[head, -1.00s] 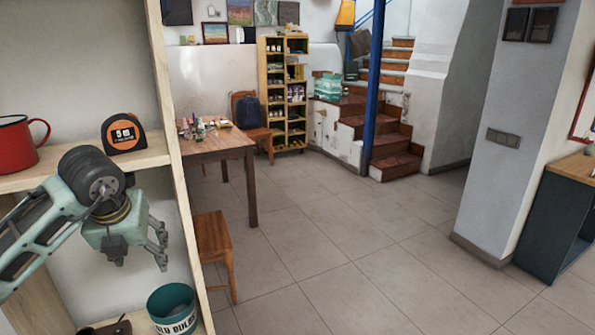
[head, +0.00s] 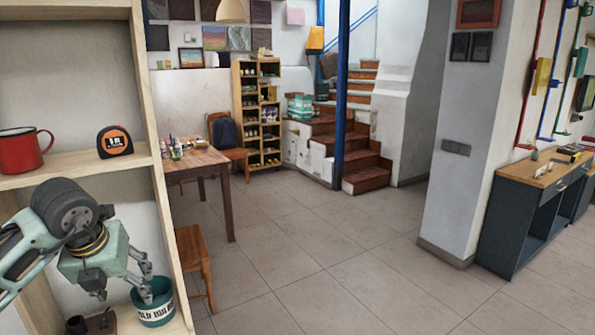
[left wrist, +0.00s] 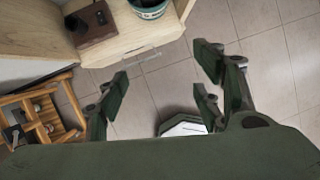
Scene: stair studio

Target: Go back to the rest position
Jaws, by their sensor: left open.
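My left gripper (head: 122,287) is at the left of the head view, in front of the wooden shelf unit. Its fingers are apart and nothing is between them. In the left wrist view the open fingers (left wrist: 160,92) hang over the tiled floor, beside the shelf's edge. My right gripper is in neither view.
The shelf unit (head: 152,150) holds a red mug (head: 24,150), a tape measure (head: 114,142) and, lower, a teal pot (head: 153,301). A wooden table (head: 197,161) and stool (head: 195,258) stand behind. A dark cabinet (head: 533,213) stands right. The middle floor (head: 320,260) is clear.

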